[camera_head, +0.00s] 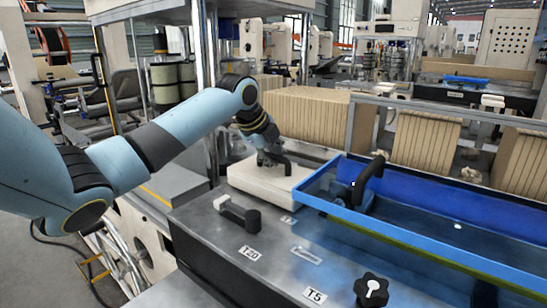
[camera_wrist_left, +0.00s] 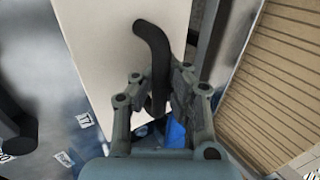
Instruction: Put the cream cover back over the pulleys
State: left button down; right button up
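The cream cover (camera_head: 262,184) is a pale block at the back left of the metal bench, against the left end of the blue tray. A black bent handle (camera_head: 283,162) stands up from its top. My left gripper (camera_head: 268,157) is down at this handle. In the left wrist view, its fingers (camera_wrist_left: 158,92) are on both sides of the handle (camera_wrist_left: 155,50), with the cover (camera_wrist_left: 105,45) behind. Whether both fingers press on the handle is not clear. What lies under the cover is hidden; I cannot make out any pulleys. My right gripper is not in view.
The blue tray (camera_head: 325,180) fills the bench's right side; a black bent handle (camera_head: 371,178) stands at its left end. A black-headed tool (camera_head: 240,215) and a black knob (camera_head: 371,289) are in front. Cardboard stacks (camera_head: 305,115) stand behind. The front middle of the bench is mostly clear.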

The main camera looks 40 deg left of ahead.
pick_arm(q)
jog(key=shift+f, duration=0.1)
dwell(0.4)
jog(key=c, duration=1.4)
grip_release()
jog(key=shift+s, duration=0.1)
jog(key=v, duration=1.1)
jog(key=shift+s+r, duration=0.15)
jog(key=shift+r, duration=0.25)
jog(key=shift+d, duration=0.1)
